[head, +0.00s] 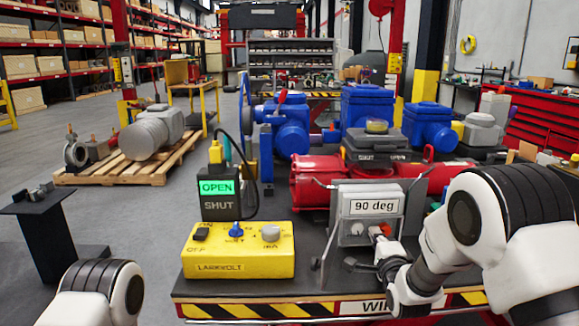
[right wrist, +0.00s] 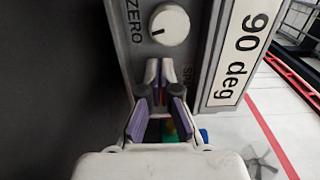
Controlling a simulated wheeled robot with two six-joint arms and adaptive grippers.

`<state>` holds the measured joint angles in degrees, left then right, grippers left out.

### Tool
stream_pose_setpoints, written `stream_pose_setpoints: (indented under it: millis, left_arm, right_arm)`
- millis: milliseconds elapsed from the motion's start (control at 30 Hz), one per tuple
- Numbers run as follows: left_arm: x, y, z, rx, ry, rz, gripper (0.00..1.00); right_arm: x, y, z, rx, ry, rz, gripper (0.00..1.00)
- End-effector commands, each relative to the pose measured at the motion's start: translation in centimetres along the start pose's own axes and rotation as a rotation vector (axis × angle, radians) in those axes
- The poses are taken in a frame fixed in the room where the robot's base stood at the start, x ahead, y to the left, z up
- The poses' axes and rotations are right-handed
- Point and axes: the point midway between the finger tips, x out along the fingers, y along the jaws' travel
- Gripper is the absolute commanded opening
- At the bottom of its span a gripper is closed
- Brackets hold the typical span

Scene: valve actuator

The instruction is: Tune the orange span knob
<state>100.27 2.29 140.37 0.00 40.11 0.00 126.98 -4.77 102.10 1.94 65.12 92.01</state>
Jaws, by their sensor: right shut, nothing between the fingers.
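The grey box (head: 348,233) with a "90 deg" display stands at the right of the work table. A small orange-red knob (head: 386,228) shows on its front face, right of a pale knob (head: 357,228). In the right wrist view the pale knob (right wrist: 170,24) is beside the "ZERO" lettering; the span lettering is partly covered. My right gripper (head: 380,243) is at the box front, just below the orange knob. In the wrist view its fingers (right wrist: 160,70) are together, empty, close to the face. They hide the span area, so contact with the knob cannot be told. My left gripper is out of view.
A yellow box (head: 238,262) with knobs stands left on the table, with a dark "OPEN/SHUT" indicator (head: 217,196) behind it. A red actuator body (head: 312,183) lies behind the grey box. Bare table top (head: 305,268) shows between the yellow and grey boxes.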

Motion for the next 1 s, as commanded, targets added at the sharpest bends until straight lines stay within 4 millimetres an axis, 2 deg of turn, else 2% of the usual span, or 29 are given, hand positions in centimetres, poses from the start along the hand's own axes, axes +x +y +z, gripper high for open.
stream_pose_setpoints:
  millis: [700, 1000]
  left_arm:
    - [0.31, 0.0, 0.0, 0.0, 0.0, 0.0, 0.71]
    - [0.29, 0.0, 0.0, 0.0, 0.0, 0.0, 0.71]
  right_arm:
    - [-0.01, 0.22, -0.28, 0.002, 0.004, 0.001, 0.0]
    - [-0.13, 0.24, 0.57, 0.002, 0.003, 0.001, 0.0]
